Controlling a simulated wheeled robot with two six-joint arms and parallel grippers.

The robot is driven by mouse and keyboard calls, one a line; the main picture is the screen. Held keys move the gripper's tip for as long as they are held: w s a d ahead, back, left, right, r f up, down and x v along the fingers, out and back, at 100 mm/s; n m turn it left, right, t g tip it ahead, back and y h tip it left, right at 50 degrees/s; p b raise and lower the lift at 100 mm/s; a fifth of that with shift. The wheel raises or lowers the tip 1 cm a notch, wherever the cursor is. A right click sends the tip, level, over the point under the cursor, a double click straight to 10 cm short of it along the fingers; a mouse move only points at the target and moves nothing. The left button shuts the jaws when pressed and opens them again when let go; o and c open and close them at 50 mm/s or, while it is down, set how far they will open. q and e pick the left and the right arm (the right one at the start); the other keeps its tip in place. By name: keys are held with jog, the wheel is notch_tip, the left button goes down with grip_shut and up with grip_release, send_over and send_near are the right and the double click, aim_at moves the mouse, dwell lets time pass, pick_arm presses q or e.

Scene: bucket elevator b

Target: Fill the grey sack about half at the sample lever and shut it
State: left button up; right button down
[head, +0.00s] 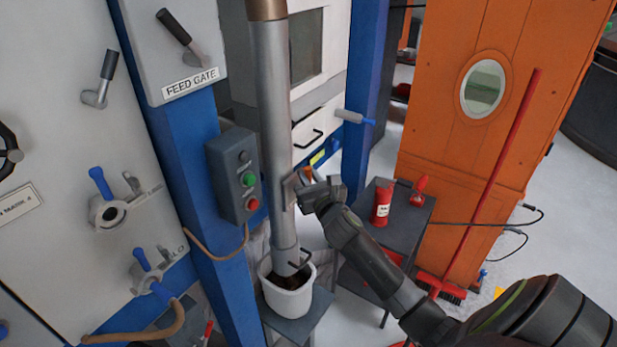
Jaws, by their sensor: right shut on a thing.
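My right gripper (306,188) is beside the upright grey pipe (275,130), near its middle. It is shut on a small part with an orange-brown tip (308,173). My own fingers hide most of that part, so I cannot tell if it is the sample lever. A white bucket (289,299) stands under the pipe's lower end with dark loose material in it. I cannot make out the grey sack for certain. My left gripper is not in view.
A control box (234,180) with green and red buttons is left of the pipe. The feed gate lever (180,35) and blue-handled valves (110,200) are further left. A dark side table (408,215) holds a red canister (382,206). A red broom (500,175) leans by the orange cabinet (440,120).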

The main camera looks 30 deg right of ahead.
jog(key=shift+s+a+f+n+t+b, duration=0.15)
jog(key=shift+a+f+n+t+b, duration=0.2)
jog(key=shift+n+b, duration=0.3)
jog(key=shift+s+a+f+n+t+y+b, duration=0.2)
jog(key=shift+a+n+t+b, duration=0.25)
jog(key=shift+n+b, duration=0.55)
jog(key=shift+s+a+n+t+y+b, duration=0.15)
jog(key=shift+a+n+t+y+b, duration=0.15)
jog(key=shift+n+t+b, duration=0.65)
jog(key=shift+s+a+f+n+t+y+b, duration=0.15)
jog(key=shift+a+n+b, duration=0.45)
jog(key=shift+b, duration=0.75)
jog(key=shift+d, duration=0.15)
jog(key=c, duration=1.4)
grip_release()
jog(key=shift+r, duration=0.1)
jog(key=shift+c, duration=0.2)
